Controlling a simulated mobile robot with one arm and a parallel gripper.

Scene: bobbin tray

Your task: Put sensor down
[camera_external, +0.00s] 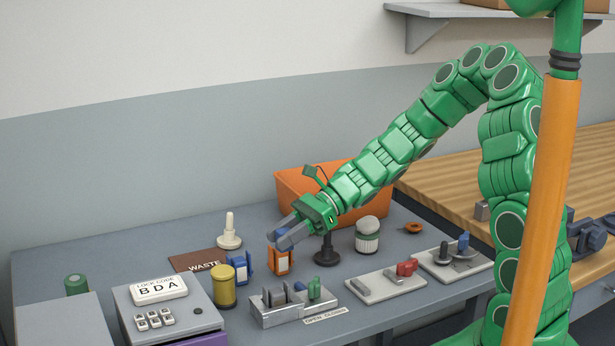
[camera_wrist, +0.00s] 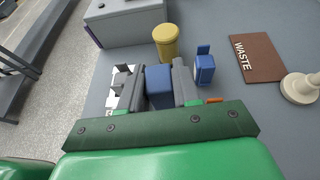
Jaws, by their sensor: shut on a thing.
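My gripper (camera_external: 281,238) is at the end of the green arm, above the grey bench. In the wrist view my gripper (camera_wrist: 155,70) has a plain blue block (camera_wrist: 158,84) between its two grey fingers, apparently the sensor. The fingers mostly hide this block in the outside view. An orange block with a pale label (camera_external: 282,263) stands just below the fingertips. Only an orange edge (camera_wrist: 214,100) shows beside the right finger in the wrist view. A separate blue block (camera_external: 241,267) stands to its left. I cannot tell whether the held block touches anything.
A yellow canister (camera_external: 223,289), a brown WASTE mat (camera_external: 190,261) and a white peg (camera_external: 229,238) stand left. A grey slotted fixture (camera_external: 274,317) is in front. A black stand (camera_external: 327,252), white-topped jar (camera_external: 367,241) and orange bin (camera_external: 297,184) are close right and behind. A lock-code box (camera_external: 190,313) stands front left.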

